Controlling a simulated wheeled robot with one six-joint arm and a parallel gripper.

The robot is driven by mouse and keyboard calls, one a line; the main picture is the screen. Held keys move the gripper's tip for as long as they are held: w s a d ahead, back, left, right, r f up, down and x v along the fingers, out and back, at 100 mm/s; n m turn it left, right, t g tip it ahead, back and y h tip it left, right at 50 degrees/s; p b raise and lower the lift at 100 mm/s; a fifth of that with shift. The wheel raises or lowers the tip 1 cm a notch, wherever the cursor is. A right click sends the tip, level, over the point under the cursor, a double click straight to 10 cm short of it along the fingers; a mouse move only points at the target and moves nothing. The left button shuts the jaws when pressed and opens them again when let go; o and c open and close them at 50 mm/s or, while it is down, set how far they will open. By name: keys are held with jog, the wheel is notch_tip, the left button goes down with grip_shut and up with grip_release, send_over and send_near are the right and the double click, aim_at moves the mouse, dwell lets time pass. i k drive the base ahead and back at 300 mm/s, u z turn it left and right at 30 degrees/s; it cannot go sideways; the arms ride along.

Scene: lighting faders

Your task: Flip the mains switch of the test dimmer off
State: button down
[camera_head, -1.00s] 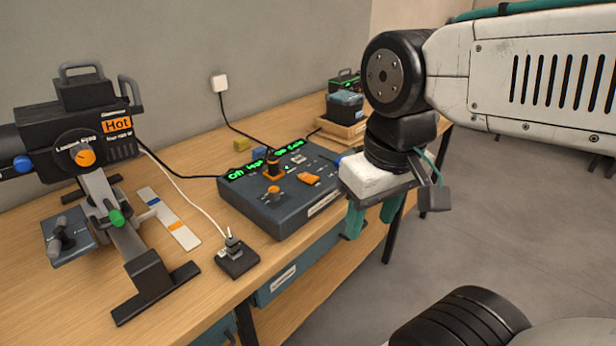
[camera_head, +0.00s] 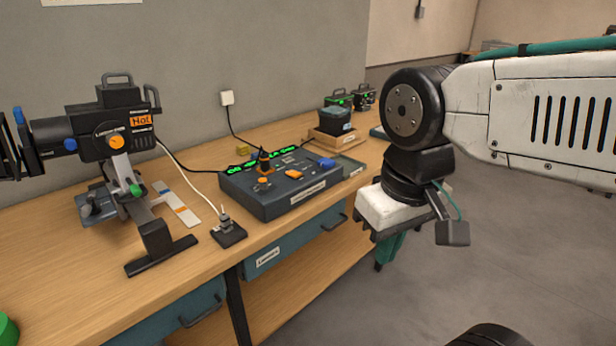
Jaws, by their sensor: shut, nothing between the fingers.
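The dimmer (camera_head: 285,207) is a dark grey sloped console on the wooden bench, with green lit displays (camera_head: 282,150) along its back edge. An orange rocker switch (camera_head: 294,174), an orange knob (camera_head: 263,181) and a black-and-orange upright part (camera_head: 264,163) are on its top. A blue part (camera_head: 327,162) is at its right end. Which control is the mains switch, and its position, are too small to read. My gripper (camera_head: 385,262) has teal fingers pointing down. It is shut and empty, off the bench's front edge, to the right of the dimmer and apart from it.
A stage lamp marked "Hot" (camera_head: 120,135) stands at the left. A small black box (camera_head: 228,232) with a white cable sits near the front edge. A wooden tray (camera_head: 335,137) holds a dark box behind the dimmer. Blue drawers (camera_head: 290,250) hang below.

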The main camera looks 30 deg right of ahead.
aim_at(291, 173)
jog(key=u, duration=0.35)
jog(key=i, duration=1)
jog(key=z, duration=0.45)
